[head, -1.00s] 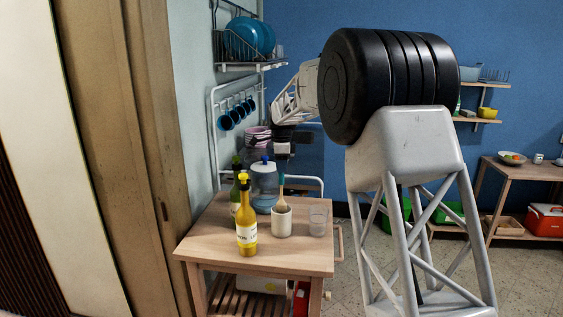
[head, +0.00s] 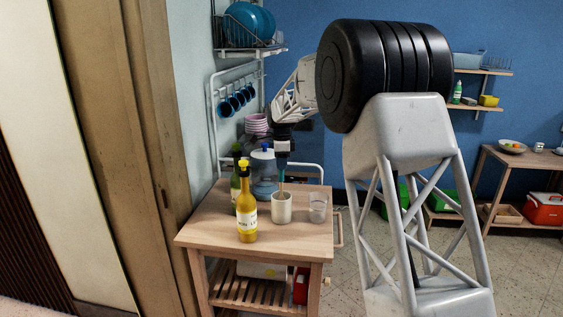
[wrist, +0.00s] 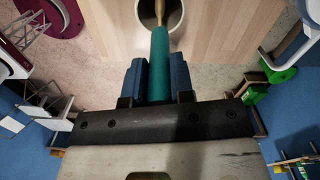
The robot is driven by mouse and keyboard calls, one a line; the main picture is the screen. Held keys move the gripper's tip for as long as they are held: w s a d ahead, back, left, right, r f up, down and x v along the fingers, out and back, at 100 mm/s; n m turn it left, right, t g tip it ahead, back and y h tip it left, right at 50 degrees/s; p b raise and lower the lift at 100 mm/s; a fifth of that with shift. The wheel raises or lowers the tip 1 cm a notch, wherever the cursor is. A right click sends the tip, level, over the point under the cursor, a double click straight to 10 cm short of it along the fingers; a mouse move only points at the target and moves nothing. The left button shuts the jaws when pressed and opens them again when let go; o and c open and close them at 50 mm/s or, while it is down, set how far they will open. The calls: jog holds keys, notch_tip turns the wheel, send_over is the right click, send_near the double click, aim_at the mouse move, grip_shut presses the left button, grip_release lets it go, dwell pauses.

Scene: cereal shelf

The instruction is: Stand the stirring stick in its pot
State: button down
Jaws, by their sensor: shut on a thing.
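My gripper (head: 282,153) is shut on the teal handle of the stirring stick (wrist: 160,62), which lies between its two blue fingers in the wrist view. The stick hangs near upright below the gripper in the head view. Its thin wooden lower part reaches the mouth of the pale pot (head: 282,209). In the wrist view the wooden end runs over the pot's dark opening (wrist: 149,14); how deep its tip sits is hidden. The pot stands upright on the wooden table (head: 200,236).
A yellow bottle (head: 246,217) and a green bottle (head: 235,185) stand left of the pot. A blue-lidded jug (head: 264,172) is behind it. A clear glass (head: 318,208) stands close on the right. The table's front right is bare.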

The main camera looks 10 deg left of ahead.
jog(key=c, duration=0.9)
grip_release()
jog(key=shift+r, duration=0.1)
jog(key=shift+r, duration=3.8)
